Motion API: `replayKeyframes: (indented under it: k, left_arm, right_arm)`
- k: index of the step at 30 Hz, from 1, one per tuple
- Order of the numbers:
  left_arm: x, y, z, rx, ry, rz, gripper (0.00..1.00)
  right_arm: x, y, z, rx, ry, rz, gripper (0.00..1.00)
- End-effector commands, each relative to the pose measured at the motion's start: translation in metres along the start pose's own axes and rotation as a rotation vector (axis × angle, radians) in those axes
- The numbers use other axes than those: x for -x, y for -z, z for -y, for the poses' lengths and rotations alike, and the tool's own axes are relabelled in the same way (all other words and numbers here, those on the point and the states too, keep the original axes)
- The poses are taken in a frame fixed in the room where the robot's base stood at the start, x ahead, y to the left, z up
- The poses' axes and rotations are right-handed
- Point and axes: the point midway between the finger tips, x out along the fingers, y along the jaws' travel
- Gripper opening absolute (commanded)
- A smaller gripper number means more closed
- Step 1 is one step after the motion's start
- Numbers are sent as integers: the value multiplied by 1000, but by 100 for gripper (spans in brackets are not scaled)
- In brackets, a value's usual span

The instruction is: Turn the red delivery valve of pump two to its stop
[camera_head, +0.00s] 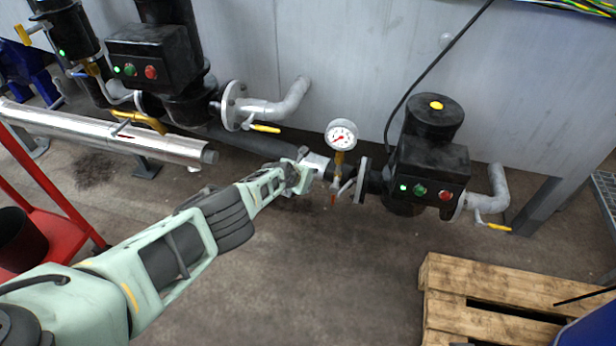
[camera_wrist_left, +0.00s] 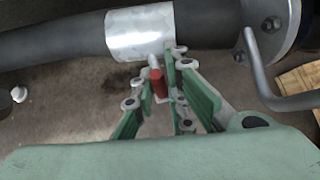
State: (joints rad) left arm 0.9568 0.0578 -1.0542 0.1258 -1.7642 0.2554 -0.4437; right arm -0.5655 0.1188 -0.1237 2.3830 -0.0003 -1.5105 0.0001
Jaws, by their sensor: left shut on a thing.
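My left gripper (camera_head: 303,176) reaches the pipe just left of the right-hand black pump (camera_head: 428,160). In the left wrist view, its green fingers stand on either side of a short red valve handle (camera_wrist_left: 159,84) and are shut on it. The handle hangs below a shiny metal collar (camera_wrist_left: 139,33) on the dark pipe. In the head view my gripper hides this handle; the collar (camera_head: 316,163) shows just beyond the fingers. My right gripper is not in view.
A round gauge (camera_head: 341,134) stands close right of my left gripper, beside the pump flange (camera_head: 361,180). A wooden pallet (camera_head: 490,290) lies at lower right. A red stand (camera_head: 50,205) and a silver pipe (camera_head: 110,130) are at left. The middle floor is clear.

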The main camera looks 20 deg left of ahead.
Motion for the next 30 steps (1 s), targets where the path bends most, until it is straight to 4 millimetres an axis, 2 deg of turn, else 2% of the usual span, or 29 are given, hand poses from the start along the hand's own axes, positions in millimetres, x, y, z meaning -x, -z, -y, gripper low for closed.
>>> replayKeyframes:
  k: [1,13,14,20,30]
  left_arm:
    - [-1,5,2,-11,1,-11,0]
    - [-1,5,2,-16,0,-10,0]
    - [-1,5,2,-16,0,-10,14]
    - [0,2,1,-12,-1,-6,31]
    - [0,1,0,-5,0,-1,32]
  right_arm:
    - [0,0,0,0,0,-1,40]
    - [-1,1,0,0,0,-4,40]
    - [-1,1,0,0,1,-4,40]
    - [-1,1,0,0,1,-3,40]
    - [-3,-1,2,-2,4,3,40]
